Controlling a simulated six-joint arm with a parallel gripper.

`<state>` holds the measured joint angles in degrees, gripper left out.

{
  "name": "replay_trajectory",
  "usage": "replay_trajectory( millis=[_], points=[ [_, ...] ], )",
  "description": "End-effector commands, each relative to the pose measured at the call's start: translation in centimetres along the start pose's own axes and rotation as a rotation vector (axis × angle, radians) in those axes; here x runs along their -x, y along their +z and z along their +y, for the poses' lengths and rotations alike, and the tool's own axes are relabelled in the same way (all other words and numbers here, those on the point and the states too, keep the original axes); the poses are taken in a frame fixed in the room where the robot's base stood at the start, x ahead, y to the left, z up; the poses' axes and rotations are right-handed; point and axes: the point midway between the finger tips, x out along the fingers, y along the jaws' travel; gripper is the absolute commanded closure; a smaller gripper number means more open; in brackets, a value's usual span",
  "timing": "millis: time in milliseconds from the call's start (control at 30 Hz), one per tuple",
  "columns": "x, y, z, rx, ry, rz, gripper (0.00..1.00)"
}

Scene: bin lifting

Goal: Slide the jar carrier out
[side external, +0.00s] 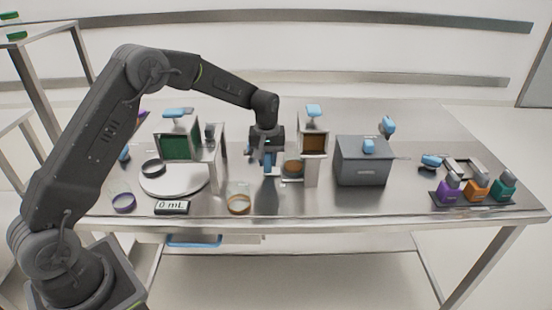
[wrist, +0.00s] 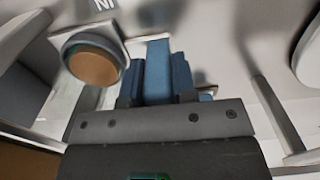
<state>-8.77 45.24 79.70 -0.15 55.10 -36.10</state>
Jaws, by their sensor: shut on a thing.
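My gripper (side external: 269,168) points down at the middle of the table, just left of the dispenser with the brown window (side external: 314,142). Its blue fingers also show in the wrist view (wrist: 158,85), shut on the blue upright handle of the jar carrier (wrist: 158,60). The pale carrier plate (side external: 291,181) shows low beside the dispenser's leg. A round jar with orange-brown contents (side external: 293,168) is on the carrier, right of my gripper. The same jar is at upper left in the wrist view (wrist: 95,60). The gripper partly hides the carrier.
A green-windowed dispenser (side external: 181,145) stands left, above a round plate (side external: 172,182) with a dark ring. A loose orange-banded jar (side external: 239,203) and a "0 mL" display (side external: 172,207) are near the front edge. A grey box (side external: 362,163) and several coloured bottles (side external: 476,188) stand right.

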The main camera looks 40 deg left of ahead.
Motion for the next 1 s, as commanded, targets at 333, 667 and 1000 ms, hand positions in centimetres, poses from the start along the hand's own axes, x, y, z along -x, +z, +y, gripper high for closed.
replay_trajectory(
  millis=[333,667,1000],
  points=[
    [0.1,-0.1,-6.9,0.004,0.0,0.004,1.0],
    [0.1,-0.1,-7.5,0.002,-0.005,0.003,1.0],
    [0.0,-0.1,-7.4,0.001,-0.004,0.002,0.49]
  ],
)
